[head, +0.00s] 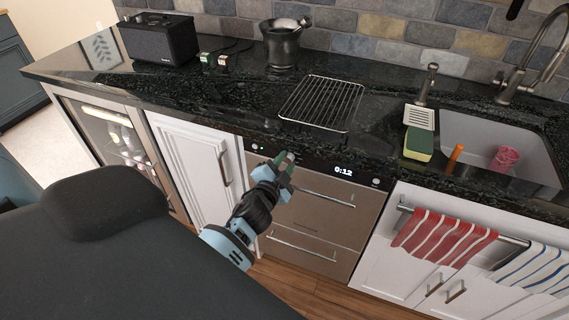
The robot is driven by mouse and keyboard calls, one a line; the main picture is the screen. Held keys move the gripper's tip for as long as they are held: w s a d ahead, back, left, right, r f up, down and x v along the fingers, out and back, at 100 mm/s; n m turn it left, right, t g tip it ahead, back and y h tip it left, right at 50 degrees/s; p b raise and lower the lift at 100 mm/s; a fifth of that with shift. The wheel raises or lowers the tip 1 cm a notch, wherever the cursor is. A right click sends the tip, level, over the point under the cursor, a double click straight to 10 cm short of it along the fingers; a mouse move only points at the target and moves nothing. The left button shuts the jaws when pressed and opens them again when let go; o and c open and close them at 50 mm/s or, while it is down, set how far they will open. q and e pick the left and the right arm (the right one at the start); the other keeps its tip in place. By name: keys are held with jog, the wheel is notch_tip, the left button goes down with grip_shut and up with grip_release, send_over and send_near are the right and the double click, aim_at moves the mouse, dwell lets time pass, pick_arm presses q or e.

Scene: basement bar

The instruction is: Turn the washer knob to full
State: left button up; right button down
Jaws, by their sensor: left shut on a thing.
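The washer (318,222) is a steel two-drawer unit under the counter, with a dark control strip along its top. A lit display (343,171) on the strip reads 0:12. My left gripper (284,162) is at the left part of this strip, just below the counter edge, and is shut on the washer knob. The fingers hide the knob, so its setting cannot be read. A small pale round control (376,182) shows near the strip's right end. My right gripper is not in view.
The black counter (215,110) overhangs just above the strip. A wire rack (322,103), a mortar (282,45) and a black speaker (158,38) stand on it. A sink (500,135) is at the right. Drawer handles (325,197) stick out below the strip.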

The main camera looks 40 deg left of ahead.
pick_arm(q)
jog(key=shift+m, duration=0.9)
jog(key=m, duration=0.2)
jog(key=shift+m+y, duration=0.3)
jog(key=m, duration=0.5)
jog(key=shift+d+b, duration=0.1)
jog(key=shift+b, duration=0.2)
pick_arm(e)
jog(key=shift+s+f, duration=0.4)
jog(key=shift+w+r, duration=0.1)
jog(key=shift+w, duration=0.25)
pick_arm(q)
jog(key=o, duration=1)
